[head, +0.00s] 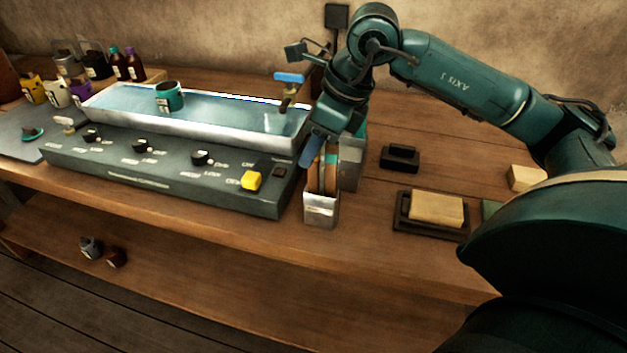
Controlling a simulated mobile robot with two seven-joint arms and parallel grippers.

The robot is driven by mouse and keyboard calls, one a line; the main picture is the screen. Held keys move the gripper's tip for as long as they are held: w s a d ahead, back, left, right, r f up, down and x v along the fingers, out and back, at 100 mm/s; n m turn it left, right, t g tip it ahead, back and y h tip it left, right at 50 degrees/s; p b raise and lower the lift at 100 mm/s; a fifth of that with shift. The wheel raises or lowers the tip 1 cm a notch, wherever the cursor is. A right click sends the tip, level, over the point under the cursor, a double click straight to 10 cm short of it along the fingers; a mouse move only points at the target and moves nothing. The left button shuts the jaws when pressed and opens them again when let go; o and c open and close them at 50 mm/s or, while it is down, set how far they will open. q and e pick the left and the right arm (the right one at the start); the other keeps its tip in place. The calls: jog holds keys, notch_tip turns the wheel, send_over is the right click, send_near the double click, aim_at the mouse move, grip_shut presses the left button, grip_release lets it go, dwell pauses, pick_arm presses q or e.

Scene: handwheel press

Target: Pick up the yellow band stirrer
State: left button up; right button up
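A small metal holder (321,210) stands on the bench, just right of the control panel. Several upright stirrers (330,174) stick out of it, brownish with a bit of teal showing. I cannot make out a yellow band on any of them. My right gripper (328,140) points down over the holder, close to the stirrer tops. A blue piece (306,153) shows at its left side; I cannot tell whether it is a finger or a stirrer. The fingertips are largely hidden, so their opening does not show. My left gripper is out of view.
A water-filled tray (215,127) with a teal cup (169,96) stands behind the dark control panel (150,180) with its yellow knob (251,180). A blue-handled tap (288,79) is nearby. A tan block (436,207) lies in a dark tray at right. Bottles (135,65) stand back left.

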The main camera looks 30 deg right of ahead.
jog(key=shift+x, duration=1.05)
grip_shut()
